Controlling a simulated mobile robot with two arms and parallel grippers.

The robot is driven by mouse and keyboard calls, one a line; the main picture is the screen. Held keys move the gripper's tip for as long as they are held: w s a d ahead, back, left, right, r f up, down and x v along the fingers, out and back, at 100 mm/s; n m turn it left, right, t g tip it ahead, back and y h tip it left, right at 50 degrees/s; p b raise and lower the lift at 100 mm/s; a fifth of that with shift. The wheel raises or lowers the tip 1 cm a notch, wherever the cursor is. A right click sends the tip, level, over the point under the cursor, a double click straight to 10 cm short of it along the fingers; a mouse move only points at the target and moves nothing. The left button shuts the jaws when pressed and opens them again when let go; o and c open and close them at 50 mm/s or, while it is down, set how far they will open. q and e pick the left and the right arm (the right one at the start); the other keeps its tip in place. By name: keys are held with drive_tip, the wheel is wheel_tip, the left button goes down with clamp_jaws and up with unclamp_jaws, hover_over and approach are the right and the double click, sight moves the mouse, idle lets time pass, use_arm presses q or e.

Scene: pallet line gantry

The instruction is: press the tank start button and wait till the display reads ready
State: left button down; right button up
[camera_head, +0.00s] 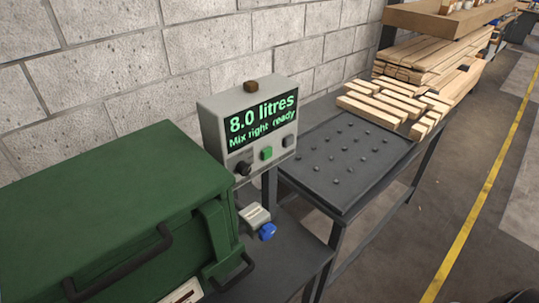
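The control box (246,122) stands on a post behind the green tank (110,215), in front of the block wall. Its display (262,120) is lit in green and reads "8.0 litres" and "Mix right ready". Below the display are a black knob (243,168), a green button (267,153) and a dark button (288,140). A brown knob or cap (250,86) sits on top of the box. Neither of my grippers can be made out in this view.
A blue valve knob (267,231) sticks out below the box. A dark table with studs (340,160) stands to the right, with stacked wooden boards (430,60) beyond it. A yellow line (480,205) runs along the open floor at right.

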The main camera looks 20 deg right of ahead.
clamp_jaws()
idle(1.4)
